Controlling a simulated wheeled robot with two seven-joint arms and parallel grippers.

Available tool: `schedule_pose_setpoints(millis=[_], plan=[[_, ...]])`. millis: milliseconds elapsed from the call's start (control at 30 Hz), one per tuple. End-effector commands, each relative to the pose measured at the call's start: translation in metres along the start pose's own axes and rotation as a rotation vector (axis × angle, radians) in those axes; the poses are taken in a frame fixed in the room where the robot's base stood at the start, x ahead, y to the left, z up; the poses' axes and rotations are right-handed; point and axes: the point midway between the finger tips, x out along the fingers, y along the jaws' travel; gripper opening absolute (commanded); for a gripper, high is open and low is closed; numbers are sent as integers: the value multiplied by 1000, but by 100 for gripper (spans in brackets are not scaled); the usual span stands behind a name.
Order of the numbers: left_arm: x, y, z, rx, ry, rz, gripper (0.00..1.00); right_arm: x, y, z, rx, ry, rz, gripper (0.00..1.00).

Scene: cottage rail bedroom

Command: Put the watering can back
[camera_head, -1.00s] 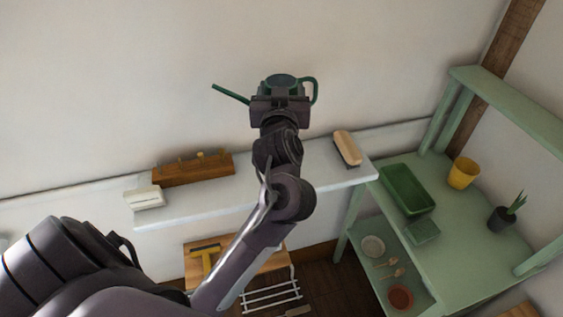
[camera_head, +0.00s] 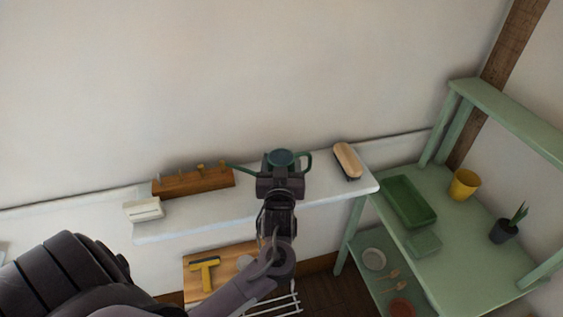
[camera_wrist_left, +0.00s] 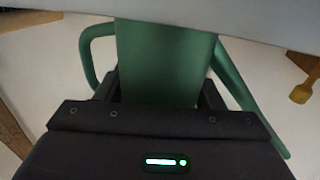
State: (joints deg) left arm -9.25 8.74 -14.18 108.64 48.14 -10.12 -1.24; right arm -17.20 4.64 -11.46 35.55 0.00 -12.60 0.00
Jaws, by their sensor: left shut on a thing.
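The green watering can (camera_head: 281,157) is held by my left gripper (camera_head: 281,172) at the white shelf, between the wooden peg block and the brush. Its spout points left and its handle is on the right in the head view. In the left wrist view the can's green body (camera_wrist_left: 165,65) sits between the gripper's fingers, with the handle at left and the spout at right. The gripper hides the can's lower part in the head view, so I cannot tell whether its base touches the shelf. My right gripper is not in view.
The white shelf (camera_head: 190,222) holds a wooden peg block (camera_head: 195,184), a small white box (camera_head: 144,210) and a brush (camera_head: 347,158). At right, a green stand (camera_head: 463,235) bears a green tray (camera_head: 408,200), a yellow pot (camera_head: 464,185) and a potted plant (camera_head: 505,230).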

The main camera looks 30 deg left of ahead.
Motion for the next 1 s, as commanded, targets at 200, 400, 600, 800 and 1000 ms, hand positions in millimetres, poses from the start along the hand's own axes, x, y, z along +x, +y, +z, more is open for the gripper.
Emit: schedule_pose_setpoints(millis=[200,400,600,800,1000], plan=[[0,0,-1,-2,4,0,27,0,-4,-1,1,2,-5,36],[0,0,3,-1,1,0,67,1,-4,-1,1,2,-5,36],[0,0,3,0,0,0,84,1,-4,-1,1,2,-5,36],[0,0,1,0,1,0,84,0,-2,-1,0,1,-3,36],[-23,1,3,-3,-3,3,84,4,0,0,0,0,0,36]])
